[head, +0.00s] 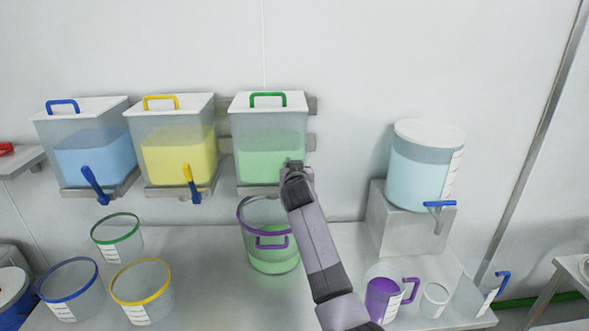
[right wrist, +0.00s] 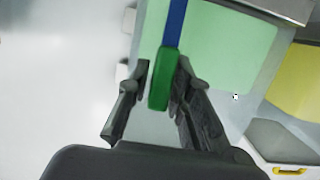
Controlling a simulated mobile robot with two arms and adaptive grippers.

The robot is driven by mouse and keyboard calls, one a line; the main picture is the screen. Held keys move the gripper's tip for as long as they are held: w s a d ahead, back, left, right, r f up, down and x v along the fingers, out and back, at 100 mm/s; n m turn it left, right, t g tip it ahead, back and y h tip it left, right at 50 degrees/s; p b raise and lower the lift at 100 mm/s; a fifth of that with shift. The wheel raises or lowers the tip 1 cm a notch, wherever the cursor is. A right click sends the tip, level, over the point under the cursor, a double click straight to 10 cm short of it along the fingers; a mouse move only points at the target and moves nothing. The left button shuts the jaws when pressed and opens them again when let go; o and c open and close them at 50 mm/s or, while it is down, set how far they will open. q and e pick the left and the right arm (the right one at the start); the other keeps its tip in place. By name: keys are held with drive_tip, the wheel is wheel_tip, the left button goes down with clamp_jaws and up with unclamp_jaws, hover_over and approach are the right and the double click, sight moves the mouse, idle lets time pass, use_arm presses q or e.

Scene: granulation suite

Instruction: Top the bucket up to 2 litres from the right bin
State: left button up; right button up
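The right bin (head: 270,150), with a white lid and green handle, hangs on the wall and holds pale green material. It fills the top of the right wrist view (right wrist: 230,45). The clear bucket (head: 250,235) with a purple rim and handle stands below it on the bench, with green material in its lower part; its scale is not readable. My right gripper (head: 292,168) is at the bin's lower front and hides the outlet in the head view. In the right wrist view its fingers are closed around the green grip (right wrist: 160,92) of a blue lever. My left gripper is not in view.
Left of it hang a yellow bin (head: 178,155) and a blue bin (head: 95,160). Several rimmed containers stand below them, including a yellow-rimmed one (head: 142,295). A water tank (head: 420,170) on a metal block, a purple jug (head: 382,300) and small cups stand right.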

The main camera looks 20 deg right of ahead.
drive_tip(key=shift+o, duration=1.2)
drive_tip(key=shift+f, duration=0.15)
drive_tip(key=shift+s+a, duration=0.2)
drive_tip(key=shift+s, duration=0.3)
drive_tip(key=v, duration=1.1)
